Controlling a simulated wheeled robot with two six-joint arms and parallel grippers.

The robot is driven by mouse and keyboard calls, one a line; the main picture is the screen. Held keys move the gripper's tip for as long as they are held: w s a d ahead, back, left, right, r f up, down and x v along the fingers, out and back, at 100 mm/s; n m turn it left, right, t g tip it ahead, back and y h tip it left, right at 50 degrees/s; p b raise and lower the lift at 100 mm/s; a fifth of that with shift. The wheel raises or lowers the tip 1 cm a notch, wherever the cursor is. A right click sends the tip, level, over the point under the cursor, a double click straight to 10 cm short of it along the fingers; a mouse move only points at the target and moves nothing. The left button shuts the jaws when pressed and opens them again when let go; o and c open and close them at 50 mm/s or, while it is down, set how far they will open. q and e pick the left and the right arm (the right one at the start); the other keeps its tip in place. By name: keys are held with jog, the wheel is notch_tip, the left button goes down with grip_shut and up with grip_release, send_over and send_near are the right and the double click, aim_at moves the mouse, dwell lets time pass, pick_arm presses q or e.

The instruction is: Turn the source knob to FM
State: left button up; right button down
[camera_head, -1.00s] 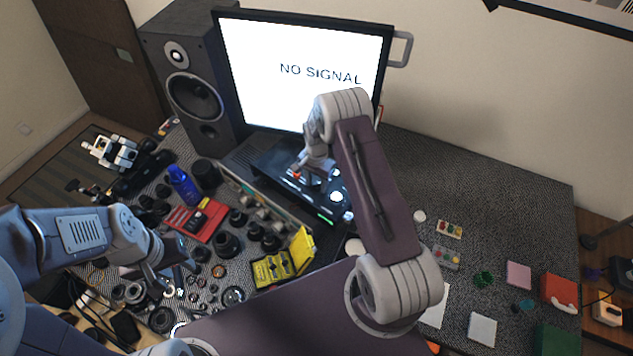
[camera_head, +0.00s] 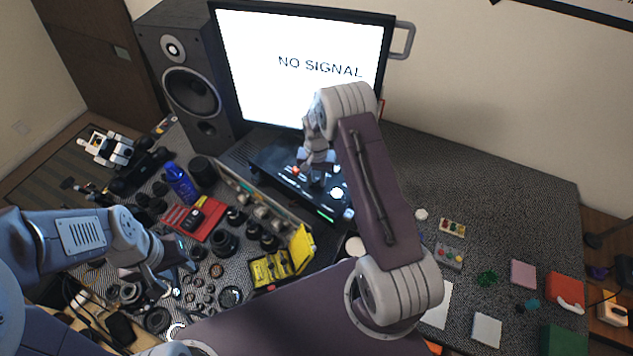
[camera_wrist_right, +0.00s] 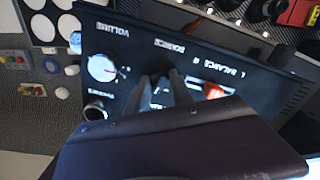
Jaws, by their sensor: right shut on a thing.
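The black audio unit (camera_head: 262,158) lies in front of the monitor. In the right wrist view its panel (camera_wrist_right: 222,62) carries the labels VOLUME, SOURCE and BALANCE. My right gripper (camera_head: 316,180) is over the panel. In the right wrist view its two fingers (camera_wrist_right: 162,88) are shut at the source knob, below the SOURCE label. The fingers hide the knob and most of its markings, so its pointer cannot be read. The white volume knob (camera_wrist_right: 103,68) is beside them, and an orange-red part (camera_wrist_right: 213,91) is below the BALANCE label. My left gripper (camera_head: 177,278) looks open and empty over the small parts.
The monitor (camera_head: 300,60) reads NO SIGNAL, with a speaker (camera_head: 190,80) at its left. Lens parts, a blue bottle (camera_head: 181,184), a red tray (camera_head: 190,221) and a yellow case (camera_head: 270,268) crowd the left. The table (camera_head: 480,190) has free room at right.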

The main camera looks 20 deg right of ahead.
aim_at(317, 180)
jog(key=n+b, duration=0.2)
jog(key=n, duration=0.3)
jog(key=shift+w+n, duration=0.1)
jog(key=shift+n, duration=0.2)
jog(key=n+b, duration=0.1)
jog(key=n, duration=0.4)
jog(key=shift+r, duration=0.15)
jog(key=shift+n, duration=0.4)
jog(key=c, duration=1.2)
grip_release()
jog(key=shift+c, duration=0.2)
jog(key=shift+o, duration=0.6)
jog(key=shift+b, duration=0.3)
jog(key=shift+r, duration=0.4)
notch_tip(317, 180, up, 8)
jog(key=shift+r+b, duration=0.15)
jog(key=shift+b, duration=1)
